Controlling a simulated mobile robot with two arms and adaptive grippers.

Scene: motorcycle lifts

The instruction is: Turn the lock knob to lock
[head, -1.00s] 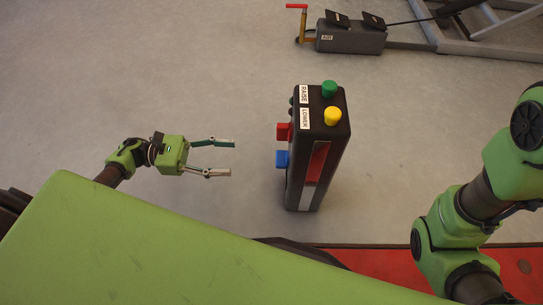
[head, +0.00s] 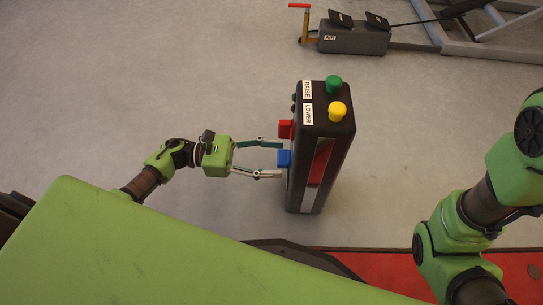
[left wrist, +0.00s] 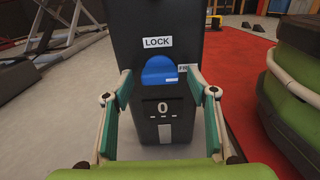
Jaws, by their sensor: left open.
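The black control box (head: 330,160) stands upright on the floor in the middle of the head view. A blue knob (head: 284,158) sticks out of its left side, below a red one (head: 285,129) in the picture. In the left wrist view the blue lock knob (left wrist: 160,72) sits under a LOCK label (left wrist: 158,42), with a partly hidden label (left wrist: 184,68) to its right. My left gripper (head: 280,159) is open, its fingers on either side of the blue knob; contact cannot be told. My right gripper is out of view.
A green button (head: 333,84) and a yellow button (head: 338,111) top the box by RAISE and LOWER labels. A foot-pedal unit (head: 352,39) and metal lift frame (head: 470,22) lie at the back. A red platform (head: 400,263) is in front. Floor left of the box is clear.

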